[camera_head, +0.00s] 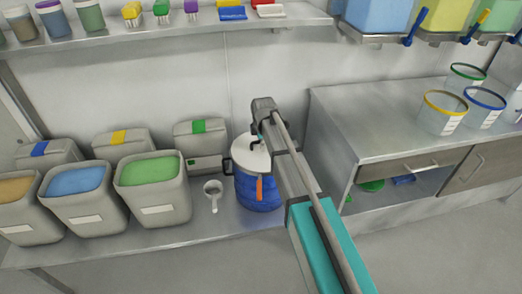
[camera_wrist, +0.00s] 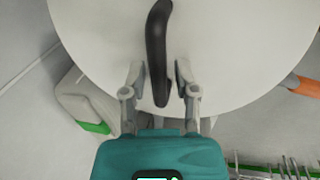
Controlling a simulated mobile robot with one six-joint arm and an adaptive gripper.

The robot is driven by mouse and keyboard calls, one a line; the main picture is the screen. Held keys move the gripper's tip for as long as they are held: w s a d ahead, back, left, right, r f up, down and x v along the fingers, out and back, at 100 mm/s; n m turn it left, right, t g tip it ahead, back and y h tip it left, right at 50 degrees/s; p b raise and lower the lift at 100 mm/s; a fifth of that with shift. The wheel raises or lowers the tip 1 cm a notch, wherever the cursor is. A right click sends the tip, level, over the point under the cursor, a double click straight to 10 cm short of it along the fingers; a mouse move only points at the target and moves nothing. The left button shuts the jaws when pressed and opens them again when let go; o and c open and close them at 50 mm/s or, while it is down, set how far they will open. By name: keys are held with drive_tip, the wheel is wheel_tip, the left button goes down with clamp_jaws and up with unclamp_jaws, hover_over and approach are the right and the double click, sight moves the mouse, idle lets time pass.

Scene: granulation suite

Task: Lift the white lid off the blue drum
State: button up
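The blue drum (camera_head: 262,197) stands on the low metal bench, with an orange strip (camera_head: 259,187) down its front. The white lid (camera_head: 245,158) is on top of the drum. My gripper (camera_head: 258,134) is over the lid, and my arm hides the lid's right part. In the wrist view the lid (camera_wrist: 240,55) fills the top, with its black curved handle (camera_wrist: 157,50) lengthwise. My gripper (camera_wrist: 160,75) has one finger on each side of the handle's near end. Gaps show between the fingers and the handle, so it is open around it.
Left of the drum are a white scoop (camera_head: 213,194) and open bins with green (camera_head: 150,170), blue (camera_head: 76,181) and tan contents. A metal cabinet (camera_head: 350,125) stands close on the right, with tubs on top. A shelf (camera_head: 170,30) runs above.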

clamp_jaws()
drive_tip(key=shift+r, duration=0.15)
wheel_tip(320, 180, up, 3)
drive_tip(key=p, duration=0.3)
drive_tip(key=shift+f, duration=0.2)
drive_tip(key=s+d+r+p, duration=0.5)
drive_tip(key=s+r+p, duration=0.5)
drive_tip(key=s, duration=0.3)
idle(0.6)
